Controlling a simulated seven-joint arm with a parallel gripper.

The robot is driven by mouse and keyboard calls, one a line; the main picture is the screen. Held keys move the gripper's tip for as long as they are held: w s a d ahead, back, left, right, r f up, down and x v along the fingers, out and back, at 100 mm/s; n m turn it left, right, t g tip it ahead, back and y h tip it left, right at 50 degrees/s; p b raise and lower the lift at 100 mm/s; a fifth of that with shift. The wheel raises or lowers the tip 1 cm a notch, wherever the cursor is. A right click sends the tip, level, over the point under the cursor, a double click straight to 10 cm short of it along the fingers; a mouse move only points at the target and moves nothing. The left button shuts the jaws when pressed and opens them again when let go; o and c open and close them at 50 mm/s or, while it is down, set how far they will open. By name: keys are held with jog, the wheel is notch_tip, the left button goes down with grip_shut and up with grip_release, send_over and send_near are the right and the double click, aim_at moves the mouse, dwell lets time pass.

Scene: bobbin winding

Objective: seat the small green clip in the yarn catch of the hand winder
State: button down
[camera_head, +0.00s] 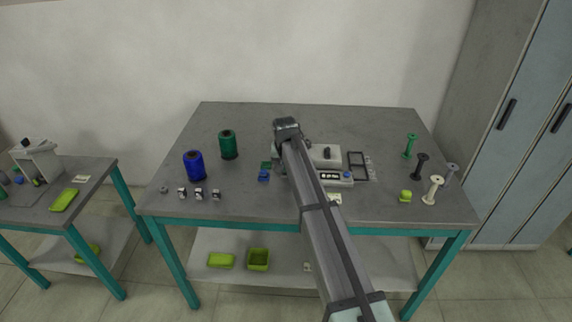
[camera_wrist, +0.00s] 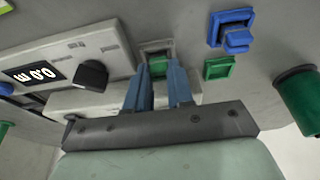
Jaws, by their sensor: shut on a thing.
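The hand winder (camera_head: 326,155) is a light grey box on the table, right of my arm; in the wrist view the winder (camera_wrist: 110,50) has a black knob and a lit display. My gripper (camera_wrist: 158,66) has its two blue fingers shut on the small green clip (camera_wrist: 158,67). The clip is at a small grey square frame at the winder's end, which looks like the yarn catch (camera_wrist: 155,46). The clip appears at or inside this frame; its depth is hidden by the fingers. In the head view my arm hides the clip and fingertips.
A green square piece (camera_wrist: 219,68) and a blue piece (camera_wrist: 232,38) lie beside the catch. Blue (camera_head: 194,165) and green (camera_head: 228,145) yarn spools stand at left. Several bobbins, including a white one (camera_head: 432,189), stand at right.

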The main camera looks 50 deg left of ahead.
jog(key=shift+f, duration=0.1)
dwell(0.3)
jog(key=c, duration=0.9)
grip_release()
jog(key=shift+r, duration=3.55)
